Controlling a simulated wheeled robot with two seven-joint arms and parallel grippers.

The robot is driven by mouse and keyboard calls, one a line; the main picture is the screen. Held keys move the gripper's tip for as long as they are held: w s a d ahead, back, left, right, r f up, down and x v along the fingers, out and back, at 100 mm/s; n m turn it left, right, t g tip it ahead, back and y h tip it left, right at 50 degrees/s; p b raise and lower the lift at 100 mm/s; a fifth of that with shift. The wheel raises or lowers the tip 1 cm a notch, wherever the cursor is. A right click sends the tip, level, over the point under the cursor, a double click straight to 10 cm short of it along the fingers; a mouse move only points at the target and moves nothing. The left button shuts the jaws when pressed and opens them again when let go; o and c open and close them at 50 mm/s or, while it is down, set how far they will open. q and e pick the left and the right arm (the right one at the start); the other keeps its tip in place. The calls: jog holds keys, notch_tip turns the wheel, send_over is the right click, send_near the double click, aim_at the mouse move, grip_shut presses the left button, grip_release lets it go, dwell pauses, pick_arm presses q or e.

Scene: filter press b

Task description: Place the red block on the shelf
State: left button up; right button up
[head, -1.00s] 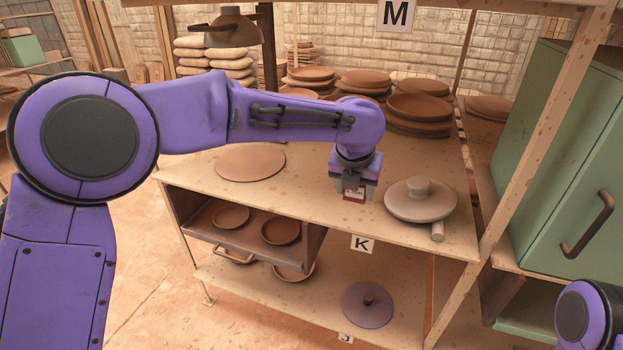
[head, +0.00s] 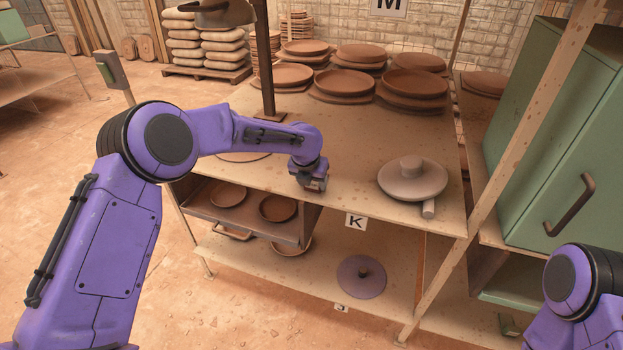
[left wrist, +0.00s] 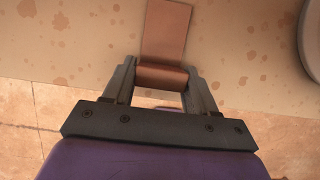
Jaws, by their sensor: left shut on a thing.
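My left gripper (head: 312,184) is just over the front edge of the K-labelled shelf board (head: 345,195). In the left wrist view its fingers (left wrist: 162,88) are shut on a dull brownish-red block (left wrist: 165,35). The block's long face extends from between the fingers, above or against the speckled board (left wrist: 75,40); I cannot tell whether it touches. In the head view the gripper mostly hides the block. My right arm shows at the lower right, but its gripper is out of view.
A grey lidded disc (head: 412,178) and a small cylinder (head: 429,209) lie to the gripper's right. Terracotta plates (head: 415,82) are stacked behind. A dark post (head: 265,60) stands on the board. A green cabinet (head: 560,150) is at right. Bare board lies between gripper and plates.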

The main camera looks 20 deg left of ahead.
pick_arm(q)
jog(key=o, duration=1.1)
jog(key=shift+f, duration=0.1)
jog(key=shift+c, duration=0.2)
